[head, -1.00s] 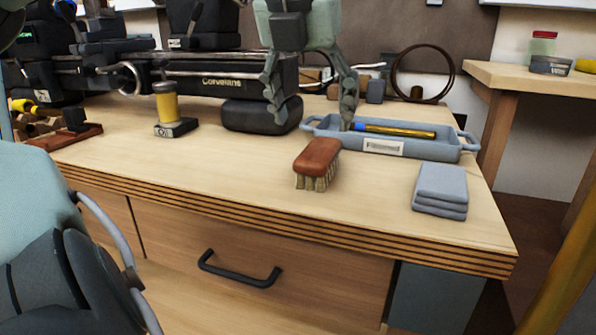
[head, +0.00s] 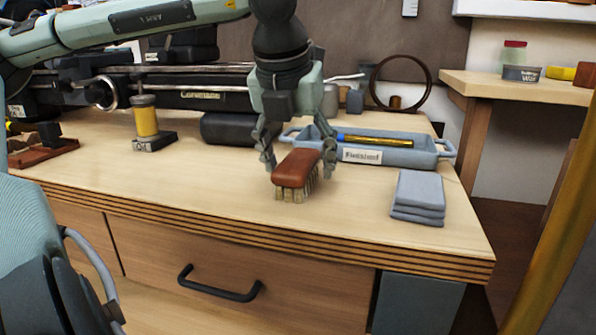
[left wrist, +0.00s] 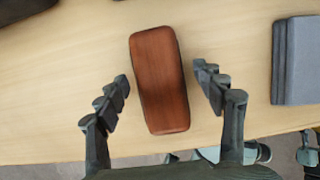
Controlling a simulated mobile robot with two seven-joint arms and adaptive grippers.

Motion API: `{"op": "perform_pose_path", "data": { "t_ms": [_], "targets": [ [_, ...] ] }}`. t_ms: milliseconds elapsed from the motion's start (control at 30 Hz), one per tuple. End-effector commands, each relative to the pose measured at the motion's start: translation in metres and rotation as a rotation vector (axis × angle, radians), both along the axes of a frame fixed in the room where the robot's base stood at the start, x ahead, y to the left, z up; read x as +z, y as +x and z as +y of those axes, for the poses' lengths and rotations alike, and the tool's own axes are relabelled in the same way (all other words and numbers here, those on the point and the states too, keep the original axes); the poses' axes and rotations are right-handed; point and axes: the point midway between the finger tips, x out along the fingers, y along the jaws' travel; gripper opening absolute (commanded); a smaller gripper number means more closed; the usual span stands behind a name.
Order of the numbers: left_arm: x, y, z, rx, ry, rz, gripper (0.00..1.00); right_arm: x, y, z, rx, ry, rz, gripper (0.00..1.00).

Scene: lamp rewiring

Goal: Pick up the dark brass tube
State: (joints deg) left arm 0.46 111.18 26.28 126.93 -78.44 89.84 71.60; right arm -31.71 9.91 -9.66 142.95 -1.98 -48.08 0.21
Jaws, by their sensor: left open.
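A brass-coloured tube (head: 378,140) with a blue end lies lengthwise in the blue-grey labelled tray (head: 437,155) at the back right of the bench. My left gripper (head: 298,168) is open over the wooden-backed brush (head: 299,168), in front of the tray and apart from the tube. In the left wrist view, the brush (left wrist: 160,80) lies between the open fingers (left wrist: 161,78), with a gap on each side. The tube does not show in the left wrist view. My right gripper is not in view.
A stack of folded grey cloths (head: 418,195) lies right of the brush; it also shows in the left wrist view (left wrist: 300,60). A yellow oil container (head: 146,120) stands at the left, before a lathe-like machine (head: 200,97). The front left of the bench (head: 160,180) is clear.

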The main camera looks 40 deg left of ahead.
Motion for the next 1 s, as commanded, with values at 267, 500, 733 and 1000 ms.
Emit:
{"op": "perform_pose_path", "data": {
  "t_ms": [267,500,733,1000],
  "targets": [
    [-0.0027,0.0000,0.0001,0.000,0.001,0.000,0.69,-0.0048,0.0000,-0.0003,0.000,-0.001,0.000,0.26],
    [-0.0045,0.0001,0.0001,0.000,0.001,0.000,0.69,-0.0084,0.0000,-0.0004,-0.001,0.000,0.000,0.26],
    [-0.0046,0.0000,0.0001,0.001,0.000,0.000,0.69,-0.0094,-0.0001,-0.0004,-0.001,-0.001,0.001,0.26],
    [-0.0045,0.0000,0.0001,0.000,0.000,0.000,0.55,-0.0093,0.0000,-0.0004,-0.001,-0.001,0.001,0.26]
  ]
}}
